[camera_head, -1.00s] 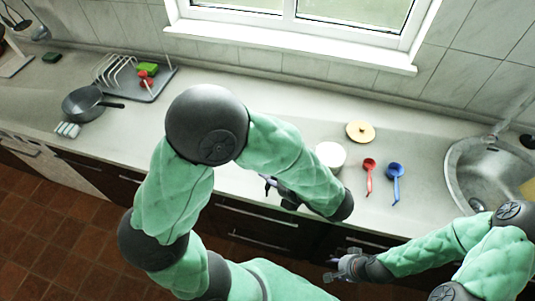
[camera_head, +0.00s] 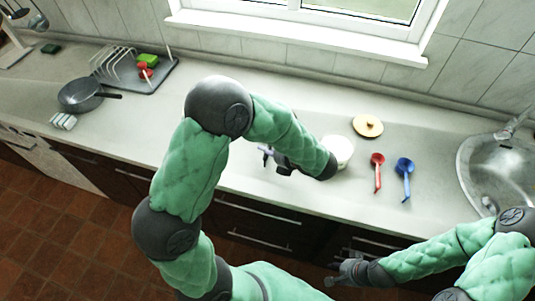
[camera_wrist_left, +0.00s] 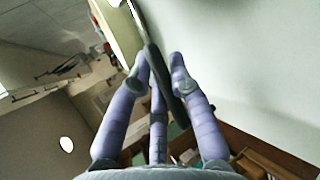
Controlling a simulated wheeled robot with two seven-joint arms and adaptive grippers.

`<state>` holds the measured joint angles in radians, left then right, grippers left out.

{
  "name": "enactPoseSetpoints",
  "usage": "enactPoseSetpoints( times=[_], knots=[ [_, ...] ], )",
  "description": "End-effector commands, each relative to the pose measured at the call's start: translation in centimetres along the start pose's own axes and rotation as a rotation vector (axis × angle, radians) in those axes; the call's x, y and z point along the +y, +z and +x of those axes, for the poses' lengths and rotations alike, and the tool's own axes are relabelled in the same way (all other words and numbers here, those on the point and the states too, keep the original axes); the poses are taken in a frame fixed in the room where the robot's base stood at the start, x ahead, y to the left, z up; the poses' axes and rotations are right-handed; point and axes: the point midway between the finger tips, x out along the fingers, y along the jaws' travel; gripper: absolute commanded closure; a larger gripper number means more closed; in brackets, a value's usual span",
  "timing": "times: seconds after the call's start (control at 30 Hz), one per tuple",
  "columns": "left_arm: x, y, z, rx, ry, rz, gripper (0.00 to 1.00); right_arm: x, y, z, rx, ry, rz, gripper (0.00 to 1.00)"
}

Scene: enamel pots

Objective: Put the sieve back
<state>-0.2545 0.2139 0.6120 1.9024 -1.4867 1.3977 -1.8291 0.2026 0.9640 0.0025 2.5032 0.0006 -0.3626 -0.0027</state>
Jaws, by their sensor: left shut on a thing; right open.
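My left gripper (camera_head: 268,155) is over the front part of the counter, left of the white pot. In the left wrist view its purple fingers (camera_wrist_left: 158,75) are closed around a long dark handle, which I take to be the sieve's (camera_wrist_left: 153,58). The handle runs up towards the top of that view; the sieve's head cannot be made out. In the head view the sieve is not clearly seen. Dark utensils (camera_head: 38,22) hang at the far top left. My right gripper (camera_head: 345,272) is open and empty, in front of the drawers.
A white pot (camera_head: 338,150), a yellowish lid (camera_head: 368,126), a red ladle (camera_head: 377,172) and a blue ladle (camera_head: 404,178) are right of my left gripper. The sink (camera_head: 490,170) is at the right. A pan (camera_head: 80,95) and dish rack (camera_head: 150,85) stand left. The counter's middle is clear.

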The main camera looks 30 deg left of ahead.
Motion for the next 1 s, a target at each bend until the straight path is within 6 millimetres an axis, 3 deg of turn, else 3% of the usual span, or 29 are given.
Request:
enactPoseSetpoints(
  times=[0.37, 0.77, 0.8, 1.0],
  knots=[
    [-3.2, -0.3, 2.6, 0.000, 0.000, -0.001, 1.00, 0.8, -0.1, 2.3, 0.000, 0.000, 0.000, 0.58],
    [-3.3, -0.4, 2.7, 0.000, 0.000, 0.000, 1.00, 0.8, -0.1, 2.1, 0.001, 0.000, 0.000, 0.58],
    [-3.3, -0.4, 2.7, 0.000, 0.000, 0.000, 0.72, 0.8, -0.1, 2.1, 0.000, 0.000, 0.000, 0.58],
    [-3.3, -0.4, 2.7, 0.000, -0.001, 0.000, 0.70, 0.8, -0.1, 2.1, 0.000, 0.000, 0.000, 0.58]
  ],
)
